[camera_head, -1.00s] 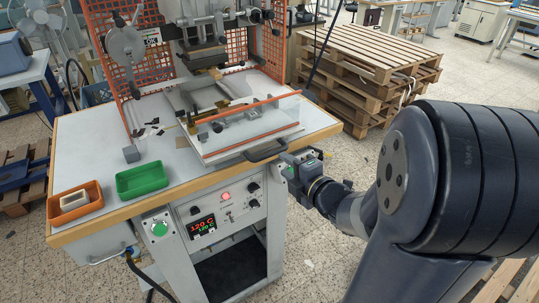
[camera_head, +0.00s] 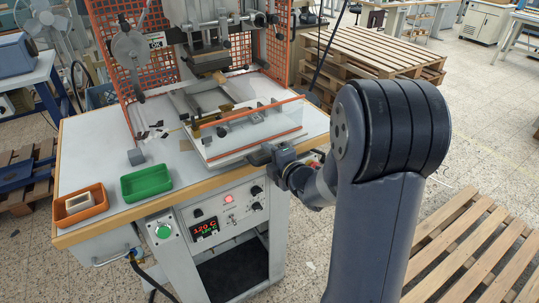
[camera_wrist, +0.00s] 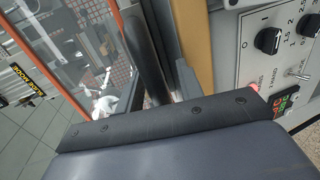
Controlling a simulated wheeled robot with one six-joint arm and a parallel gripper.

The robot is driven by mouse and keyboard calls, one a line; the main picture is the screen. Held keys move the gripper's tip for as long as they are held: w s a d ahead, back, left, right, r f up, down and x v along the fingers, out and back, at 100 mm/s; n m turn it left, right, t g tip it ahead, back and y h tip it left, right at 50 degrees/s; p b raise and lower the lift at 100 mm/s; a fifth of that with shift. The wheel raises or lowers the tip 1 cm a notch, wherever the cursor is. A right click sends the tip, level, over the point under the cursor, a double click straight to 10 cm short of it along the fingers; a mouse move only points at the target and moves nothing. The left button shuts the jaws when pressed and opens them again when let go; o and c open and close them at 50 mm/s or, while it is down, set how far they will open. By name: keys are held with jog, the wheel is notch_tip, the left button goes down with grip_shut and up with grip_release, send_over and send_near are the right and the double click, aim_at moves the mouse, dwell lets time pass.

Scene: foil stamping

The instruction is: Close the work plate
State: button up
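The work plate (camera_head: 214,153) is a light plate on the press table, slid out toward the front edge, with a clear orange-edged guard (camera_head: 250,116) standing above it. Its dark handle (camera_wrist: 147,62) runs down the wrist view, between the plate's edge and the wooden table edge. My gripper (camera_head: 262,155) is at the plate's front, over where the handle is, and hides most of it in the head view. A dark bar of my gripper (camera_wrist: 160,124) crosses the wrist view and covers the handle's lower end. I cannot tell whether they touch or whether the fingers are open.
The press head (camera_head: 210,50) stands behind the plate, with orange mesh guards (camera_head: 120,60) around it. A green bin (camera_head: 146,183) and an orange bin (camera_head: 80,204) sit at the table's left. Control knobs (camera_wrist: 268,40) lie just below the table edge. Pallets (camera_head: 365,55) stand at the back right.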

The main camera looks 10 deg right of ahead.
aim_at(255, 142)
jog(key=shift+c, duration=0.2)
jog(key=shift+s+f, duration=0.1)
jog(key=shift+f, duration=0.05)
grip_shut()
jog(key=shift+f, duration=0.1)
jog(key=b+x, duration=0.1)
jog(key=x, duration=0.1)
jog(key=r+b+x, duration=0.1)
jog(key=x, duration=0.2)
jog(key=b+x, duration=0.1)
jog(key=x, duration=0.2)
jog(key=shift+r+b, duration=0.25)
jog(key=shift+b, duration=0.1)
jog(key=shift+o, duration=0.2)
grip_release()
jog(key=v, duration=0.5)
jog(key=b+v, duration=0.1)
jog(key=v, duration=0.4)
jog(key=shift+s+d+r, duration=0.1)
jog(key=shift+s+r, duration=0.1)
jog(key=shift+r, duration=0.1)
